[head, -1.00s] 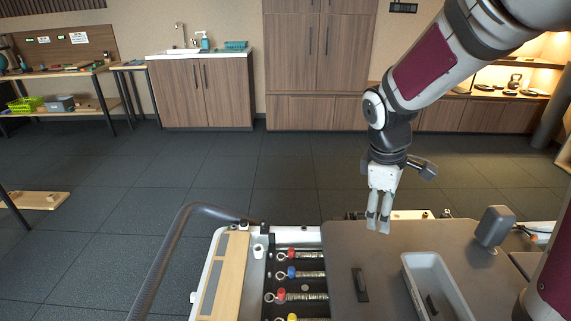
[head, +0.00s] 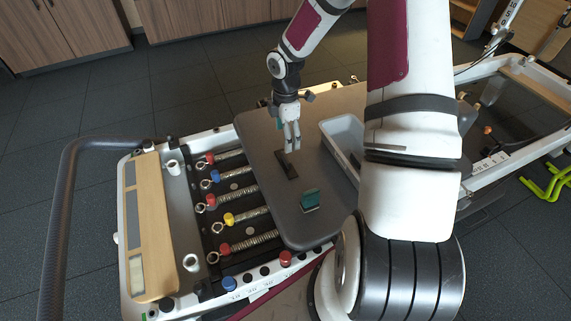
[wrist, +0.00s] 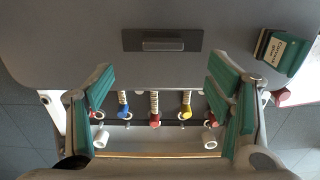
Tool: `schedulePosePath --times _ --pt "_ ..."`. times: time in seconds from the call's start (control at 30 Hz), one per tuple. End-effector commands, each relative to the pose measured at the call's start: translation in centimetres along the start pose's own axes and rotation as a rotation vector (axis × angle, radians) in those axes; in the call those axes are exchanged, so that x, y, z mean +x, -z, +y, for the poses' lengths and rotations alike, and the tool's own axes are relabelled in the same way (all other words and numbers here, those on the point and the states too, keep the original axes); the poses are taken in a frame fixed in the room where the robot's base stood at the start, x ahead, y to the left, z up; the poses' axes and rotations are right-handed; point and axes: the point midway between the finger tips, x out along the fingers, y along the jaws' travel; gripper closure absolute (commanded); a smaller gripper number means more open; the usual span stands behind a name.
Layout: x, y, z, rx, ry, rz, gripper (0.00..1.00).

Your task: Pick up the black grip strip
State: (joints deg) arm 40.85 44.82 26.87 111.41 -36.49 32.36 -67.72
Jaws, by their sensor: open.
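A flat black strip (head: 286,164) with a lighter slot along its middle lies on the grey carriage top (head: 258,130). It also shows in the wrist view (wrist: 162,40), lengthwise across the picture at the top centre. My gripper (head: 291,150) hangs over the carriage close to this strip, pointing down. In the wrist view my gripper (wrist: 161,82) is wide open and empty, its green-padded fingers at left and right, with the strip beyond and between them. Another small dark piece (head: 354,160) lies in the pale tray (head: 330,140); its shape is partly hidden by my arm.
A green block with a cream label (head: 310,199) sits on the carriage near its front edge. Springs with coloured ends (head: 230,197) lie left of the carriage, beside a wooden-topped platform (head: 150,225) and a curved dark bar (head: 62,200).

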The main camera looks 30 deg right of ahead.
Motion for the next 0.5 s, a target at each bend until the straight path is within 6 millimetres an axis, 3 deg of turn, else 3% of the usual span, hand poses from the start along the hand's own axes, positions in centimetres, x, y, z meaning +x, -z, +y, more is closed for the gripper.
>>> schedulePosePath --times 0.03,0.2,0.5 --pt "1.5 0.1 -0.1 -0.001 0.003 0.002 0.27" --pt "4.3 0.1 -0.1 0.001 0.002 0.001 0.27" --pt "6.3 0.0 -0.2 0.001 0.001 0.000 0.27"
